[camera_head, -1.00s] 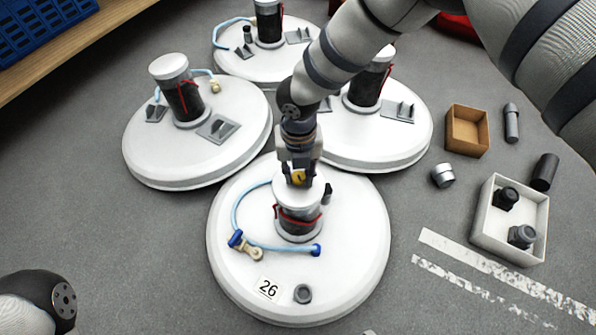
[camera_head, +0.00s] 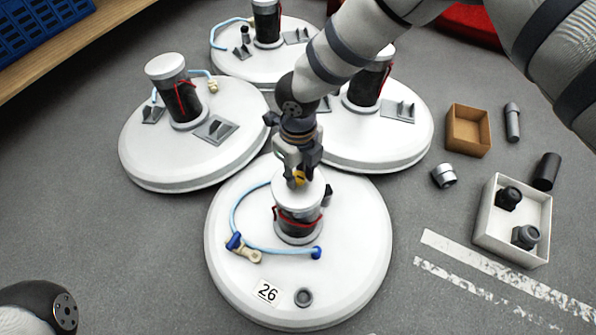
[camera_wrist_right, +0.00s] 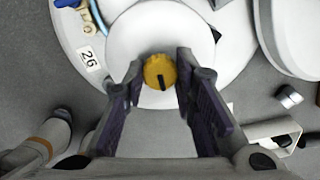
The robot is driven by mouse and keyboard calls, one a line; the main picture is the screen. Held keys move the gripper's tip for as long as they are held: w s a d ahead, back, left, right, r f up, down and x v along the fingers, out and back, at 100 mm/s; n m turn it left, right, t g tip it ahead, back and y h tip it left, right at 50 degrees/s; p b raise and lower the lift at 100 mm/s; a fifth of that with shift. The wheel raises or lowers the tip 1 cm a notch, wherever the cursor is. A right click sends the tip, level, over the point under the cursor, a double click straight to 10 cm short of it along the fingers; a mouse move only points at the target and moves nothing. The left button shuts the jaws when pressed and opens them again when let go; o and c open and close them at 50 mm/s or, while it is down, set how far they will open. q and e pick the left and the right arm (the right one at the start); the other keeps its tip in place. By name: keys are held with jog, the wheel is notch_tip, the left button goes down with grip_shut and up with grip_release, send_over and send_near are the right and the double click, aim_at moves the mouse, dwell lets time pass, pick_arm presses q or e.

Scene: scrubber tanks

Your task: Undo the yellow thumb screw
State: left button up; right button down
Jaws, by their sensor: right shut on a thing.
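The yellow thumb screw (camera_head: 299,179) sits on the white cap (camera_head: 312,194) of the dark cylinder on the front white tank (camera_head: 350,255), labelled 26. In the right wrist view the screw (camera_wrist_right: 160,72) shows a round ribbed head with a dark slot. My right gripper (camera_head: 299,175) comes down from above, with its fingers on either side of the screw head. It is shut on the screw, which still sits at the cap. My left gripper is out of view; only a dark joint of my left arm shows at the lower left.
Several similar tanks stand close behind. At right are a brown box (camera_head: 469,130), a white box (camera_head: 512,220) with dark parts, and loose cylinders. Grey floor is clear at left.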

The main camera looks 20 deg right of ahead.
aim_at(298, 177)
jog(key=shift+f, duration=0.15)
dwell(0.3)
jog(key=c, duration=1.3)
grip_release()
notch_tip(298, 177, up, 12)
